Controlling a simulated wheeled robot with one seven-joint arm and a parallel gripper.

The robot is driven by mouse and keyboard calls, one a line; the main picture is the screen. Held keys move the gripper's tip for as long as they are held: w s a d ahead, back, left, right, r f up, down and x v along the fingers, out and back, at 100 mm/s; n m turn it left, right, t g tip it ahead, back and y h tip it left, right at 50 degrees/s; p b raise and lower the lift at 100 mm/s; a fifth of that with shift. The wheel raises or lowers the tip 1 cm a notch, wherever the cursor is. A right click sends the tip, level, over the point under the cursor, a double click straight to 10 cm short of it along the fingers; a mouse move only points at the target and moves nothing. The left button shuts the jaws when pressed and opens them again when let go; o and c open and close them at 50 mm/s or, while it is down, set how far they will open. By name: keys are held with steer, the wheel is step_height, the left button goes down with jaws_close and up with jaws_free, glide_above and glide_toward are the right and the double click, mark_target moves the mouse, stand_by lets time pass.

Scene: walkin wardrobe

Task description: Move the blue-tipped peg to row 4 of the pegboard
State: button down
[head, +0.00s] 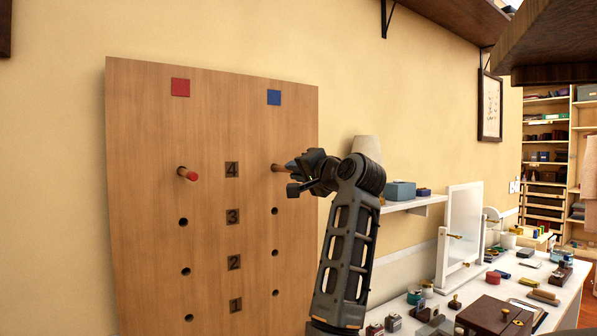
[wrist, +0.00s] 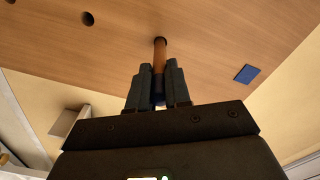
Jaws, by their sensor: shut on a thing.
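The wooden pegboard (head: 150,130) stands against the wall, with rows numbered 1 to 4 from the bottom. A blue square (head: 274,97) marks the right column and a red square (head: 180,87) the left. The blue-tipped peg (head: 278,168) is at the row 4 height of the right column. In the wrist view its wooden shaft (wrist: 160,50) meets the board, and the depth of insertion cannot be told. My gripper (head: 292,178) is shut on its outer end, and the fingers (wrist: 158,85) hide most of the blue tip. The red-tipped peg (head: 187,174) sticks out of row 4 on the left.
Empty holes show in rows 1 to 3 of both columns. Right of my arm are a wall shelf (head: 415,202) with a blue-grey box (head: 400,191), and a white desk (head: 470,295) crowded with small items and a mirror. A dark overhead shelf is at upper right.

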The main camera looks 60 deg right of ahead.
steer(key=shift+w+d, duration=0.25)
steer(key=shift+w, duration=0.2)
steer(key=c, duration=1)
jaws_free()
steer(key=shift+b+v, duration=0.7)
steer(key=shift+v, duration=3.25)
steer(key=shift+f, duration=0.1)
